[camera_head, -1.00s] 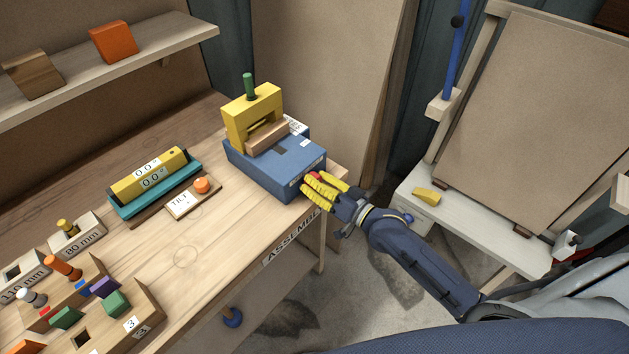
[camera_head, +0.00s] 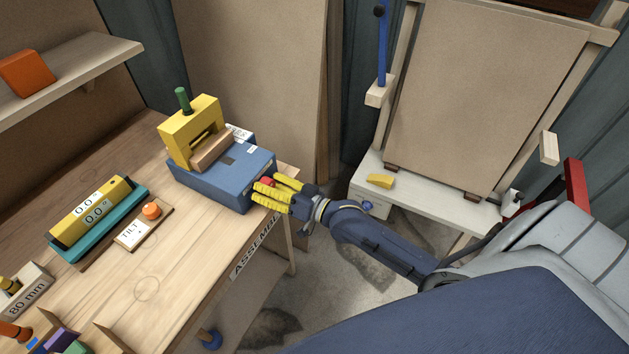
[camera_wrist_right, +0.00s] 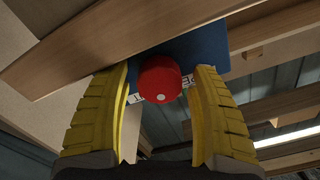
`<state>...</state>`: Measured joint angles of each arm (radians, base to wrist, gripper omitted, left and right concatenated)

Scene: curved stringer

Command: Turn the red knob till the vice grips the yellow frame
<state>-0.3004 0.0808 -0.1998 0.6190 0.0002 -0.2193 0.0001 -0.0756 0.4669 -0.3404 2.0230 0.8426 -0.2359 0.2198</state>
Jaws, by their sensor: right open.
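The blue vice (camera_head: 217,184) sits at the right end of the workbench. The yellow frame (camera_head: 189,127) stands upright on it, with a green handle on top and a wooden block (camera_head: 211,150) in front. The red knob (camera_head: 267,182) is on the vice's right side, partly hidden by my fingers. My right gripper (camera_head: 265,188) has yellow fingers spread on either side of it. In the right wrist view the red knob (camera_wrist_right: 160,79) lies between the two open fingertips, with visible gaps on both sides. My left gripper is not in view.
A teal stand with a yellow level (camera_head: 91,212) and a tilt plate with an orange button (camera_head: 151,211) lie left on the bench. A white side table (camera_head: 412,201) with a yellow wedge (camera_head: 380,180) stands right. Open floor lies between.

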